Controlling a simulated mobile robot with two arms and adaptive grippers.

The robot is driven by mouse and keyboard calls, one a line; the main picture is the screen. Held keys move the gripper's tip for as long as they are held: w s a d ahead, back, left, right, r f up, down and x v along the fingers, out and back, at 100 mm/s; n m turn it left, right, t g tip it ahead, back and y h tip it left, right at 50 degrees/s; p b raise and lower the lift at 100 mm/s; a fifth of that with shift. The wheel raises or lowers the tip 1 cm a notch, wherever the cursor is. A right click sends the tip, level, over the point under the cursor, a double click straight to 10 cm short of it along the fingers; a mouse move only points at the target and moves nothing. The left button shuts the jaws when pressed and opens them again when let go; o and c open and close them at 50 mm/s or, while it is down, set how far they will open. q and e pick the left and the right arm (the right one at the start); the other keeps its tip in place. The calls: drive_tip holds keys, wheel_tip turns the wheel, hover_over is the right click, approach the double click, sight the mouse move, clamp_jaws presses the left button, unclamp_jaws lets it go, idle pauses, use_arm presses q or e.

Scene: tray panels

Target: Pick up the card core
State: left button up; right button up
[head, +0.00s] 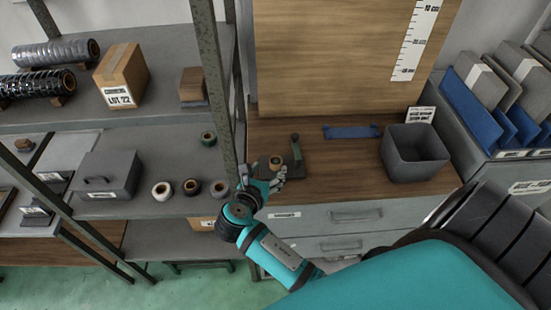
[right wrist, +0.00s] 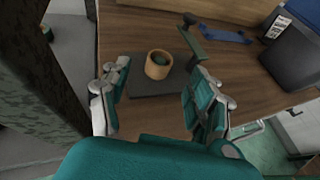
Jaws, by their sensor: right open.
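The card core is a short tan tube (head: 275,163) standing upright on a dark flat base on the wooden bench top. My right gripper (head: 268,180) is at the bench's front edge, just in front of the core. In the right wrist view its two fingers (right wrist: 158,84) are spread wide and empty, with the core beyond and between them. My left gripper is not in view.
A dark green post (head: 296,147) rises from the base (right wrist: 150,83) close right of the core. A grey bin (head: 413,166) and blue strip (head: 350,132) lie farther right. A shelf upright (head: 222,90) stands close left; several rolls sit on the shelf.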

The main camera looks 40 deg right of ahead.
sight(278, 158)
drive_tip(key=shift+w+d+f, duration=0.1)
drive_tip(key=shift+d, duration=0.05)
drive_tip(key=shift+w+d+f+b, duration=0.1)
drive_tip(key=shift+d+b, duration=0.1)
drive_tip(key=shift+b, duration=0.15)
drive_tip(key=b+x, duration=0.4)
drive_tip(key=x, duration=0.1)
drive_tip(key=shift+w+d, duration=0.15)
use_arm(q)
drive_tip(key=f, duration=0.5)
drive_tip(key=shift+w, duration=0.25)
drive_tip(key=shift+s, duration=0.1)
use_arm(e)
drive_tip(key=c, duration=0.8)
